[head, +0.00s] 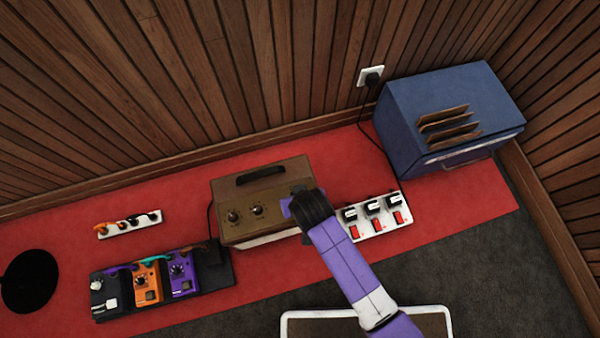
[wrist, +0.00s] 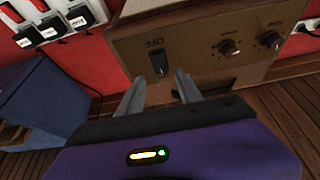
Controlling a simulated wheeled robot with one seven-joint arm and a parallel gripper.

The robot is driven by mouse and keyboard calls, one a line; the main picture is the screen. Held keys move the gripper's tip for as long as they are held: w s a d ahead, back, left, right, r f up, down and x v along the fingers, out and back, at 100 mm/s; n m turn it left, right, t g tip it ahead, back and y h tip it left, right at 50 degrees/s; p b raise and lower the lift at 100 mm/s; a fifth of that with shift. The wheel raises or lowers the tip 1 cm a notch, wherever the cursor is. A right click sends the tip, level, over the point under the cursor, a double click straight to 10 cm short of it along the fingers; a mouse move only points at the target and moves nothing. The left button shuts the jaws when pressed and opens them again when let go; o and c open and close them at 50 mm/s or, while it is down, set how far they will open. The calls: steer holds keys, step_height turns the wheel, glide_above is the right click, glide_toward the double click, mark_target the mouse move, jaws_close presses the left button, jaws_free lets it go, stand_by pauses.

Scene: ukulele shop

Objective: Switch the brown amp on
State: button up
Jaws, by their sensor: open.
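The brown amp (head: 235,195) stands against the wall on the red carpet, with a black handle on top and two knobs showing on its front. In the wrist view its front panel (wrist: 195,70) shows a dark switch (wrist: 159,64) with a label that appears to read OFF, upside down in that view. My gripper (wrist: 158,88) is open and empty, its two fingers spread just in front of the panel, one on each side of the switch in that view. I cannot tell whether they touch it. In the head view my gripper (head: 297,206) hides the switch.
A white power strip (head: 378,236) with three plugs and red switches lies right of the amp. A blue cabinet (head: 440,105) stands farther right, near a wall outlet (head: 370,76). A pedalboard (head: 215,275) and a small white strip (head: 130,222) lie left. Grey floor is clear at right.

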steer(key=b+x, duration=0.2)
steer(key=x, duration=0.3)
steer(key=shift+a, duration=0.1)
steer(key=shift+r, duration=0.1)
jaws_close()
